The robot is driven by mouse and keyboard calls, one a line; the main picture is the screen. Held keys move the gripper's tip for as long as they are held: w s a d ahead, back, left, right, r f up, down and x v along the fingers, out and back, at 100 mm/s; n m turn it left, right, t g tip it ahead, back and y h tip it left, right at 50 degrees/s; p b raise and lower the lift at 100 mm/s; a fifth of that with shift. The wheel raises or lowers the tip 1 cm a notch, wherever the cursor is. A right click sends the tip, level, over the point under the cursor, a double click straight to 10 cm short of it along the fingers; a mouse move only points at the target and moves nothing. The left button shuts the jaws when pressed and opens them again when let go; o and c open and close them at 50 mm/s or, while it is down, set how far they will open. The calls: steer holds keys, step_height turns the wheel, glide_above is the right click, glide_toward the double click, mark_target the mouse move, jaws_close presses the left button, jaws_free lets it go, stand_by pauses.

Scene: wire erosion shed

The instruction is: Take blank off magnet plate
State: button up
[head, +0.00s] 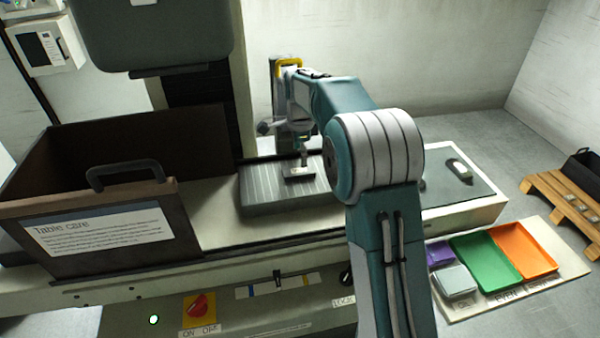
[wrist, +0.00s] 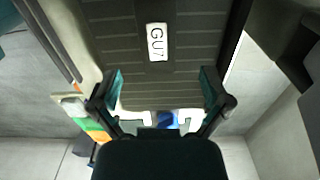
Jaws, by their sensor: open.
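The magnet plate (head: 262,198) is a grey, finely ribbed block on the machine table, left of my arm in the head view. A small dark blank (head: 299,179) with a pale label on top lies on it near its right part. In the wrist view the ribbed plate (wrist: 109,62) fills the upper middle, with a white label (wrist: 157,42) reading like "GU7". My open fingers (wrist: 161,85) are spread wide, empty, below the label in the picture.
A brown "Table care" bin (head: 80,190) stands left of the plate. A dark machine head (head: 150,35) hangs above. Another dark piece (head: 459,170) lies at the table's right end. Orange (head: 522,250), green (head: 484,262), purple (head: 439,254) and grey (head: 454,281) trays sit lower right.

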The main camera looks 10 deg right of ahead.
mark_target(298, 170)
steer(key=f, duration=0.2)
steer(key=a+f, duration=0.1)
steer(key=f, duration=0.1)
steer(key=shift+d+f, duration=0.25)
steer(key=shift+f, duration=0.2)
steer(key=shift+d, duration=0.2)
steer(key=c, duration=0.5)
steer(key=shift+a, duration=0.3)
jaws_close()
steer(key=shift+r, duration=0.1)
